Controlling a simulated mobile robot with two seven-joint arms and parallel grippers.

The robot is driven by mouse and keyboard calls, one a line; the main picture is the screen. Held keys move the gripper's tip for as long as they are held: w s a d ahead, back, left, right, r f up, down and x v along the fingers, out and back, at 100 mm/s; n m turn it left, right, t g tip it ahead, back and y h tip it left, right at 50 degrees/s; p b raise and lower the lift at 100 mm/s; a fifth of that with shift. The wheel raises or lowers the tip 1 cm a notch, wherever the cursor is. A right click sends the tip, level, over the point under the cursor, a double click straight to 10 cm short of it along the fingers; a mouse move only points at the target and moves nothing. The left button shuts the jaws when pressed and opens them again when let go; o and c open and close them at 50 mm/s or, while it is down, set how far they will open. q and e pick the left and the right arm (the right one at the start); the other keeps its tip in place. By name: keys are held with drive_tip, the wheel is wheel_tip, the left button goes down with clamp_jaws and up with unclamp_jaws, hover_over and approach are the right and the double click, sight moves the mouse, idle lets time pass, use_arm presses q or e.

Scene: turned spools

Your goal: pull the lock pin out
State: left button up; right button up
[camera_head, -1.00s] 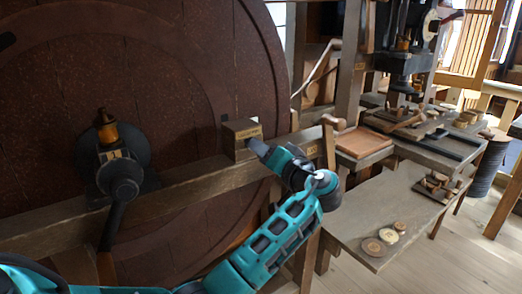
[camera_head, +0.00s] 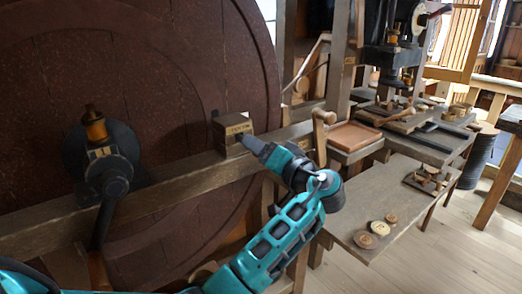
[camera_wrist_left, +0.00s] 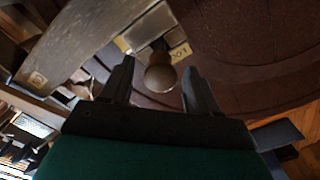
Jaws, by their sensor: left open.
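My right gripper is not in view.
A large dark wheel (camera_head: 60,70) stands behind the beam. A bearing with an amber cup (camera_head: 95,124) is at the left. An upright wooden handle (camera_head: 322,130) stands right of my gripper. A bench (camera_head: 390,205) with wooden discs is at the right.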

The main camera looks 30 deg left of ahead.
use_arm(q)
drive_tip(key=b+v, duration=0.1)
drive_tip(key=v, duration=1.1)
drive_tip(key=shift+s+d, duration=0.2)
drive_tip(key=shift+d, duration=0.15)
drive_tip(key=shift+f, duration=0.1)
